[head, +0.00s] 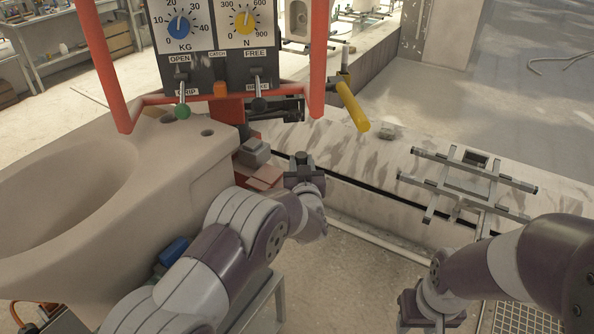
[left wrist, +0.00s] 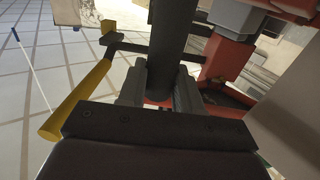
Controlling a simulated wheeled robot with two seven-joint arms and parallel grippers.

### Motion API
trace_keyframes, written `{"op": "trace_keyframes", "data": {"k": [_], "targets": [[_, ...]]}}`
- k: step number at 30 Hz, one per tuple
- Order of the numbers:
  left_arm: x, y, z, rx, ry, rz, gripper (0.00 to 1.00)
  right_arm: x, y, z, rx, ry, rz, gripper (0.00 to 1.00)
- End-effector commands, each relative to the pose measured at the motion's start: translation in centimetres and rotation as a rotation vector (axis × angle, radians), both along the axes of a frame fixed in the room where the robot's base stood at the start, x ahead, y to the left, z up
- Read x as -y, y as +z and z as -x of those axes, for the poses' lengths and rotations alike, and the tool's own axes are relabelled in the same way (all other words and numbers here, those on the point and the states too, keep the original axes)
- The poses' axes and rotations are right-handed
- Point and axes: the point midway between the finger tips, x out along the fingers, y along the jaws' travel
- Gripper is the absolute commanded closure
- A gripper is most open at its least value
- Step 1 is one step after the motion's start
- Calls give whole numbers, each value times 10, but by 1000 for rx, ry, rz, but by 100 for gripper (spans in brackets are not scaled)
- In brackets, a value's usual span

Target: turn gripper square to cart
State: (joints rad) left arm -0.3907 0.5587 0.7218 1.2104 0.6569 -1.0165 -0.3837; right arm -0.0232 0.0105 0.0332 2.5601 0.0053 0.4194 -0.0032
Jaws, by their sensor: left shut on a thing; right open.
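A lifting device with a red frame (head: 99,62) and a dial panel (head: 213,62) stands at the upper left. Its clamp looks to be at a pale ceramic basin (head: 190,150); the contact is mostly hidden. The green-knobbed lever (head: 182,112) points down at GRIP and the black-knobbed lever (head: 258,103) points down at BRAKE. My left gripper (head: 303,165) is shut on a dark round handle, seen between its fingers in the left wrist view (left wrist: 168,50). My right gripper (head: 422,318) is low at the right, partly cut off, away from the device. I cannot tell which thing is the cart.
A yellow bar (head: 352,106) sticks out right of the panel and also shows in the left wrist view (left wrist: 75,100). Open floor (head: 500,100) lies beyond the ledge.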

Motion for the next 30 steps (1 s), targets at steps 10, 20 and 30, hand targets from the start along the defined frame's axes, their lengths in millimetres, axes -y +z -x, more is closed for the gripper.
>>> {"op": "trace_keyframes", "data": {"k": [10, 20, 30], "targets": [[-2, 12, -7, 24, 10, 5, 100, 0, -1, 0, 0, 0, 0, 57], [0, 10, -6, 20, 6, 5, 43, 0, -1, 0, 0, 0, 0, 57], [5, 6, 18, 13, 2, 4, 43, 0, -4, 0, 0, 0, 0, 57]]}}
